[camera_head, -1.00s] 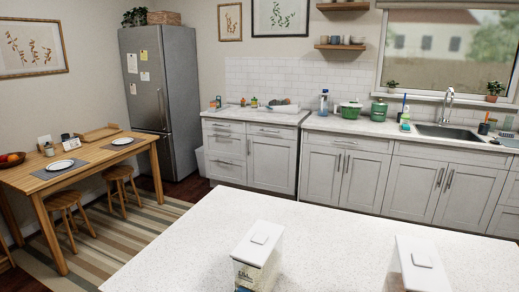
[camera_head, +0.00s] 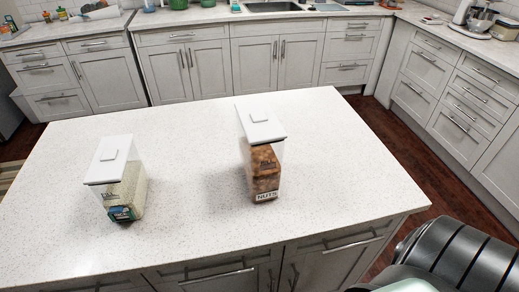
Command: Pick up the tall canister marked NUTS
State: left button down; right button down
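The tall canister marked NUTS (camera_head: 264,172) stands upright on the white speckled island counter (camera_head: 190,235), right of its middle. It is clear with a white lid and brown contents, and its NUTS label is at the bottom of the front. A second canister (camera_head: 123,190) with a white lid, pale contents and a blue-green label stands to its left, well apart from it. Neither of my grippers shows in the head view.
Part of my own body (camera_head: 455,255) shows at the bottom right, beside the island's right edge. The counter between and around the two canisters is clear. Cabinets (camera_head: 276,62) line the back and right, with a dark wood floor (camera_head: 402,138) between them and the island.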

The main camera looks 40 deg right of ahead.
aim_at(261, 164)
jog(key=k+j, duration=0.15)
jog(key=k, duration=0.7)
